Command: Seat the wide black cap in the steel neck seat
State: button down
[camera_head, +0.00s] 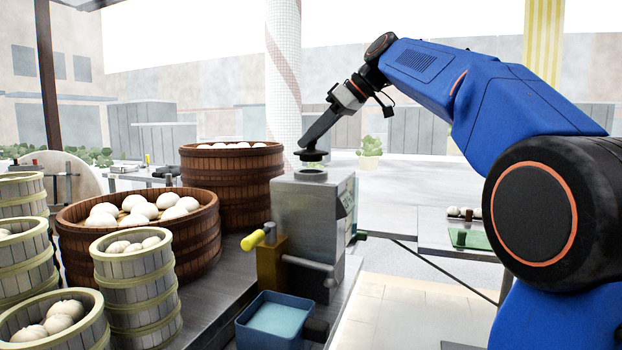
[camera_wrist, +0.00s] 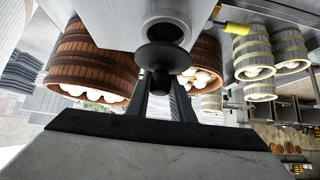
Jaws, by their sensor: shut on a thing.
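The wide black cap (camera_head: 312,156) is a dark disc with a narrower stem. It is held just above the steel neck seat (camera_head: 311,172), a round opening on top of the grey metal box. My gripper (camera_head: 308,146) is shut on the cap and comes down at a tilt from the upper right. In the wrist view the cap (camera_wrist: 160,55) sits between the fingertips (camera_wrist: 160,84), and its disc overlaps part of the ring-shaped neck seat (camera_wrist: 167,28). A gap shows between cap and seat in the head view.
The grey metal box (camera_head: 300,220) stands on the counter, with a yellow-ended handle (camera_head: 253,240) at its left side. A tall brown steamer (camera_head: 232,190) stands close behind-left. A wide brown steamer (camera_head: 140,235) and pale steamers (camera_head: 135,290) fill the left. A blue bin (camera_head: 273,320) stands in front.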

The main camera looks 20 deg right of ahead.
aim_at(316, 149)
jog(key=shift+f, duration=1)
jog(key=shift+f, duration=1.15)
dwell(1.5)
jog(key=c, duration=1.5)
grip_release()
jog(key=shift+o, duration=0.2)
jog(key=shift+d+r, duration=0.1)
jog(key=v, duration=1.7)
jog(key=shift+d, duration=0.1)
